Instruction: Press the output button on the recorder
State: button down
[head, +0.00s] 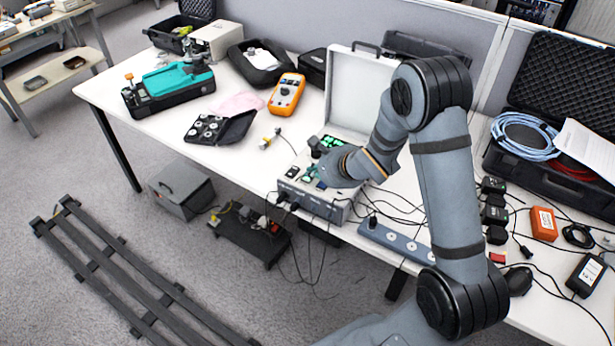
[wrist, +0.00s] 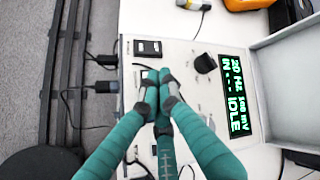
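The recorder (head: 310,202) is an open case on the white table; its light panel (wrist: 185,55) fills the middle of the wrist view. Its green display (wrist: 234,95) reads 20 Hz, 160 mV and IDLE. A black knob (wrist: 205,63) is beside the display, and a black switch (wrist: 147,48) is near the panel's edge. My gripper (head: 312,174) is over the recorder panel. The output button cannot be made out; the fingers cover part of the panel.
The recorder's raised lid (head: 360,92) stands behind the panel. Cables run from its front edge. An orange meter (head: 287,93), a black case of discs (head: 208,130) and a power strip (head: 400,243) are around it. A black case with blue cable (head: 525,135) is at right.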

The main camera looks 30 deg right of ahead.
jog(key=shift+s+r, duration=0.1)
jog(key=shift+r, duration=0.15)
jog(key=shift+r+p, duration=0.1)
jog(key=shift+p, duration=0.2)
notch_tip(320, 180, up, 6)
jog(key=p, duration=0.5)
notch_tip(320, 180, down, 6)
jog(key=b, duration=0.5)
dwell(0.4)
